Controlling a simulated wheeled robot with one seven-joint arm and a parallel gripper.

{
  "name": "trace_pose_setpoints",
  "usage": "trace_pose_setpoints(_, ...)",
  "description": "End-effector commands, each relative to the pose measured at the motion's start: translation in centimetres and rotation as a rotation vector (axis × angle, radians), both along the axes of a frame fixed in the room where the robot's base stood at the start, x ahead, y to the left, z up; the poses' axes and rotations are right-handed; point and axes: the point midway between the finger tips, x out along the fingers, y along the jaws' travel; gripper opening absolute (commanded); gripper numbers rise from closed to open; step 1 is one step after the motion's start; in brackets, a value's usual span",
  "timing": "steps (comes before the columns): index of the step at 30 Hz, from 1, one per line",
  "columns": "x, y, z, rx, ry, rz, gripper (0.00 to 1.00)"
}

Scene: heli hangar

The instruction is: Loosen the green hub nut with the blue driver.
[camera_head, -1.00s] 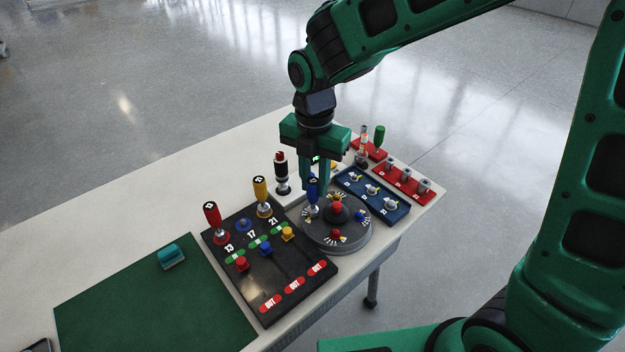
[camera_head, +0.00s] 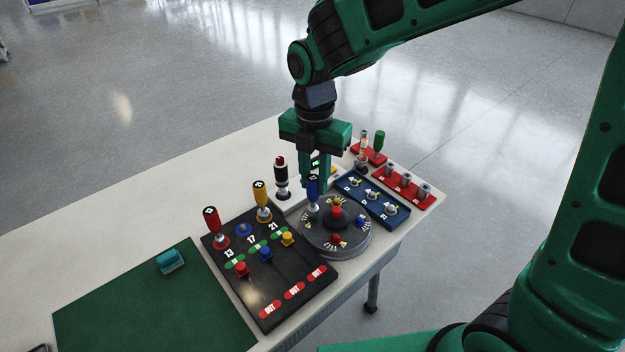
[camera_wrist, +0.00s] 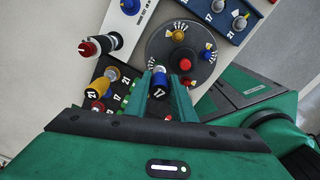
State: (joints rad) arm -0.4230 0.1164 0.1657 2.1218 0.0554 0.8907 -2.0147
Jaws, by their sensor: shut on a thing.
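My gripper (camera_head: 313,188) is shut on the blue driver (camera_head: 313,196), which is upright over the left side of the round grey hub (camera_head: 342,247). In the wrist view, the blue driver (camera_wrist: 159,80) sits between the fingers (camera_wrist: 160,95), its end marked 17. The driver's lower end is at the hub's left edge, where a little green shows; I cannot make out the green nut or how the tip seats on it. The hub has a red centre knob (camera_head: 337,212), a yellow nut (camera_head: 337,200), a blue nut (camera_head: 360,218) and a red nut (camera_head: 335,239).
A black-and-red tool (camera_head: 281,176) stands behind. A blue tray (camera_head: 348,191) and red trays (camera_head: 391,184) lie right. The green mat (camera_head: 150,305) is mostly clear.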

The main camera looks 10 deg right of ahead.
Motion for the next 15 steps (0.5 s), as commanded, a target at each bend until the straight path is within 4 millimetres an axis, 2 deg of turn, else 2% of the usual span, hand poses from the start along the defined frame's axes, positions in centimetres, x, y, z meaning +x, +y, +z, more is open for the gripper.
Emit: trace_pose_setpoints(15, 0.1, 0.0, 1.5, 0.001, -0.002, 0.000, 0.00)
